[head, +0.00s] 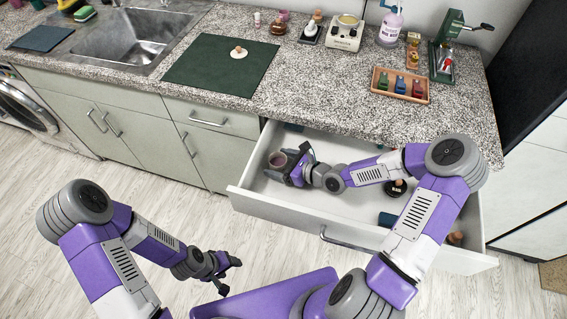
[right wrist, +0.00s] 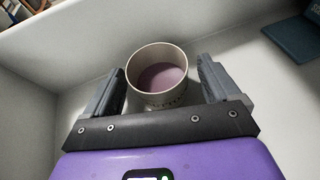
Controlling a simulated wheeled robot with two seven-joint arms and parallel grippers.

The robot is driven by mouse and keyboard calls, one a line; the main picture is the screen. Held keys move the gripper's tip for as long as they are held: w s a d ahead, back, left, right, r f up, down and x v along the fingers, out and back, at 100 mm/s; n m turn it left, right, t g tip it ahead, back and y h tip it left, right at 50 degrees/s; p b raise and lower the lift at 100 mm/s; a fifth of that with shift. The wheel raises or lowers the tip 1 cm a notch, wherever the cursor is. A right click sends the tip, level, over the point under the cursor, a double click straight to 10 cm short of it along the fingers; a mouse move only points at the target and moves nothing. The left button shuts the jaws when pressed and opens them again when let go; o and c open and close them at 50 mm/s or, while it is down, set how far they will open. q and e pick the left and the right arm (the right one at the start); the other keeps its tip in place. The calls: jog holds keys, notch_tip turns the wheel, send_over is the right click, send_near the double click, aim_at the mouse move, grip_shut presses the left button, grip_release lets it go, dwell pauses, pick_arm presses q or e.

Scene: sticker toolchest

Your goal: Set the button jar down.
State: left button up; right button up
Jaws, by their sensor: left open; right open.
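A pale round jar or cup with a mauve inside (head: 277,160), likely the button jar, stands upright in the left end of the open drawer (head: 322,214). It also shows in the right wrist view (right wrist: 160,92), with faint lettering on its side. My right gripper (head: 289,167) is open, with one finger on each side of the jar. A gap shows beside the jar at the right finger; contact at the left finger is hard to tell. My left gripper (head: 229,274) is open and empty, low over the floor in front of the cabinets.
The drawer also holds a dark round item (head: 398,187) and a teal flat item (right wrist: 292,40). On the counter are a green mat (head: 222,66), a wooden tray of coloured items (head: 401,85), a kitchen scale (head: 345,33) and a sink (head: 135,40). The mat is mostly clear.

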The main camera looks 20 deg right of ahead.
jog(key=shift+r, duration=0.15)
jog(key=p+v, duration=0.6)
jog(key=v, duration=0.4)
jog(key=shift+s+d+r, duration=0.15)
jog(key=shift+d+r, duration=0.1)
jog(key=shift+s+d+r+p, duration=0.1)
jog(key=shift+s+d+p, duration=0.3)
jog(key=shift+s, duration=0.2)
